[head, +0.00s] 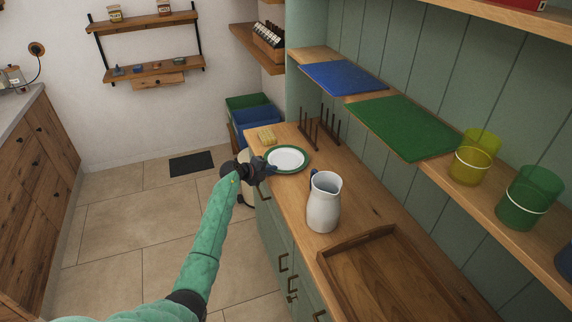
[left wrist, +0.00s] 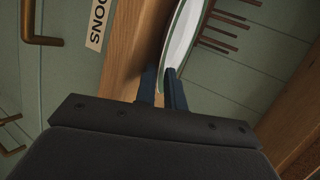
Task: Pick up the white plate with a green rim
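The white plate with a green rim (head: 288,158) is at the far end of the wooden counter. It looks level in the head view; I cannot tell whether it touches the counter. My left gripper (head: 266,169) is at the plate's near left edge. In the left wrist view the plate (left wrist: 187,35) shows nearly edge-on, and its rim runs down between the two close-set dark fingers (left wrist: 163,88). The fingers look shut on the rim, with only a narrow gap between them. My right gripper is in neither view.
A white pitcher (head: 323,203) stands on the counter near the plate, with a wooden tray (head: 372,238) nearer me. Shelf boards (head: 440,105) overhang on the right.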

